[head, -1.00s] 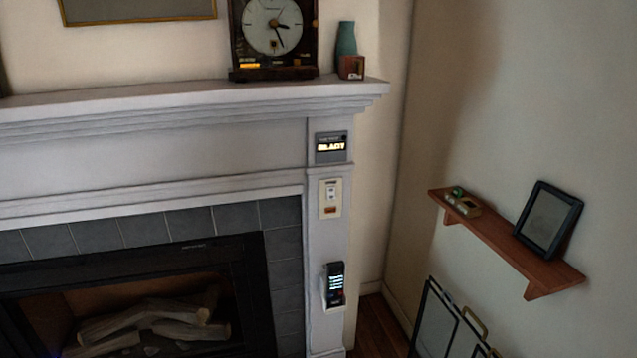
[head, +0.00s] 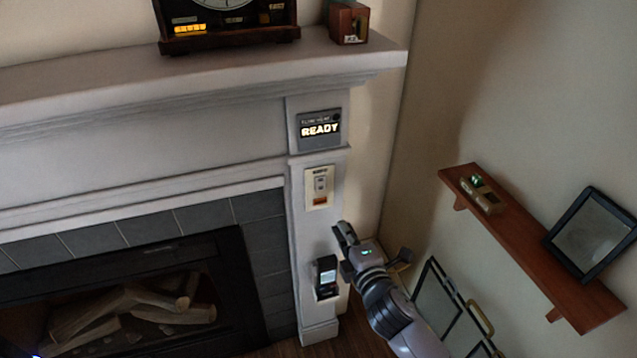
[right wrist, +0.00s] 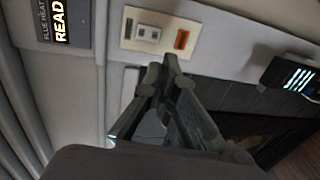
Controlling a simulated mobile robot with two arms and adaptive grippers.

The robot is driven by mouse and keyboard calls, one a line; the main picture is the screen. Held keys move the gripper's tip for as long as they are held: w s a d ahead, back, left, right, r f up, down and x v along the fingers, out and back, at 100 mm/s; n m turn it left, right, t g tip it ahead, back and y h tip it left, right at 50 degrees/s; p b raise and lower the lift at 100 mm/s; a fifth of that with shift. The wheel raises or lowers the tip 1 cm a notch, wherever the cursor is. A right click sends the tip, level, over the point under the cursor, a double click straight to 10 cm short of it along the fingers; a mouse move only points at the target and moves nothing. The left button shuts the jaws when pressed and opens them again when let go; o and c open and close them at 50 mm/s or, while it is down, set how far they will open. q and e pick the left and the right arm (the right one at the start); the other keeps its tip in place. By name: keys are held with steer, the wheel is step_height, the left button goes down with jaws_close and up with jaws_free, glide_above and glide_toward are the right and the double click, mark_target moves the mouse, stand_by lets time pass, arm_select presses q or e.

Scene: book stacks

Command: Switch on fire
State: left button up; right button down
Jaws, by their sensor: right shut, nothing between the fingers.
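The fireplace (head: 225,300) holds logs (head: 130,312) and shows no flames. On its right pilaster is a cream switch plate (head: 310,201) with a grey switch and an orange part below; it also shows in the right wrist view (right wrist: 137,42). Above it a grey panel (head: 319,130) reads "READY". Below it hangs a dark device with a lit screen (head: 326,277), seen also in the right wrist view (right wrist: 293,76). My right gripper (head: 343,232) is shut and empty, just right of and below the plate. In the right wrist view its fingertips (right wrist: 165,66) appear just below the plate, touching or not unclear.
The mantel (head: 200,80) juts out above, with a clock (head: 228,35) and small red box (head: 348,22). A wooden wall shelf (head: 520,245) with a dark frame (head: 590,233) is on the right. A folding screen (head: 437,295) stands below it.

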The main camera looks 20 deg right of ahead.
steer(key=p, duration=0.1)
glide_toward(321, 191)
steer(key=w, duration=0.2)
steer(key=w+p, duration=0.1)
steer(key=w, duration=0.3)
steer(key=shift+a+f, duration=0.1)
steer(key=shift+f, duration=0.2)
steer(key=shift+w+f, duration=0.1)
steer(key=shift+w, duration=0.45)
arm_select(q)
steer(key=shift+s+a+r, duration=0.15)
steer(key=shift+s+r, duration=0.85)
steer(key=shift+r, duration=0.15)
